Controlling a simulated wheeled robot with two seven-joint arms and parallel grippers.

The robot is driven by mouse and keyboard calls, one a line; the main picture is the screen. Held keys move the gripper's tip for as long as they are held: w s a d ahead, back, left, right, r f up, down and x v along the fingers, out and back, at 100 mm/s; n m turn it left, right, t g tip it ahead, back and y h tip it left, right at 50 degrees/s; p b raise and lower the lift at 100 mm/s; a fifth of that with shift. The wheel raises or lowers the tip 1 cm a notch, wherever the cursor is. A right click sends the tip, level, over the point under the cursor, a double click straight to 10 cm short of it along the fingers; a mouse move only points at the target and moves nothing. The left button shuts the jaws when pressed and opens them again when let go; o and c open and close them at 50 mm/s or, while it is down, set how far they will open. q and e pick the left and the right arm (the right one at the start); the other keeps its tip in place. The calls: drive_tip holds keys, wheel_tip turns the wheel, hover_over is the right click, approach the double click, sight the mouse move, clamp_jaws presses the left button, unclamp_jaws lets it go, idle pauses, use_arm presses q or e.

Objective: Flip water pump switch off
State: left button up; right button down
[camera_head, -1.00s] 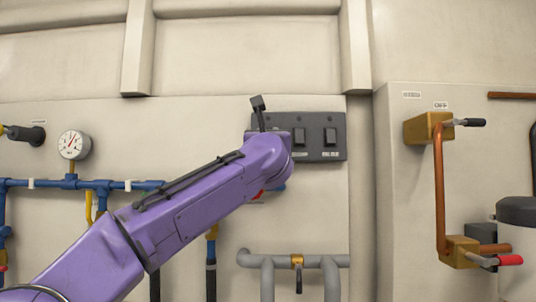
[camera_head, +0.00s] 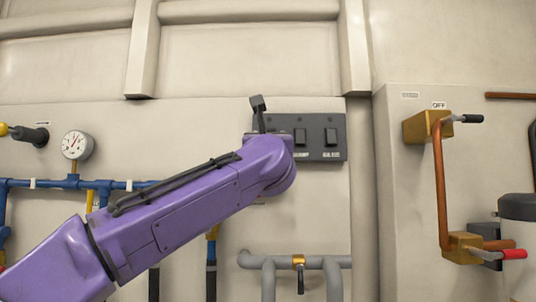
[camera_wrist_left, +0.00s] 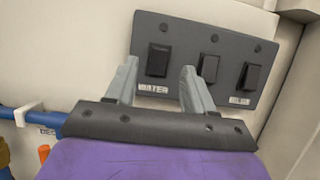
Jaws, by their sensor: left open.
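A dark grey switch panel (camera_head: 316,124) is on the wall. It holds three black rocker switches. The left one is the water switch (camera_wrist_left: 158,60), labelled "WATER" in the left wrist view. My left gripper (camera_wrist_left: 159,67) is open and empty, its two grey fingers on either side of that switch in the picture. I cannot tell whether they touch the panel. Which way the rocker is tipped is not clear. In the head view my purple left arm hides the water switch and the gripper's fingers. My right gripper is not in view.
The middle switch (camera_head: 300,137) and right switch (camera_head: 332,137) sit close beside the water switch. Blue pipes (camera_head: 112,184) with a gauge (camera_head: 76,145) run at the left. Grey pipes (camera_head: 325,262) are below the panel. A copper pipe (camera_head: 441,190) with valves is at the right.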

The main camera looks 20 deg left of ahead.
use_arm(q)
drive_tip(key=b+v, duration=0.2)
drive_tip(key=v, duration=0.4)
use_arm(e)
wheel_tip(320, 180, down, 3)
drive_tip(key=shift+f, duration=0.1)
use_arm(q)
drive_tip(key=shift+s, duration=0.1)
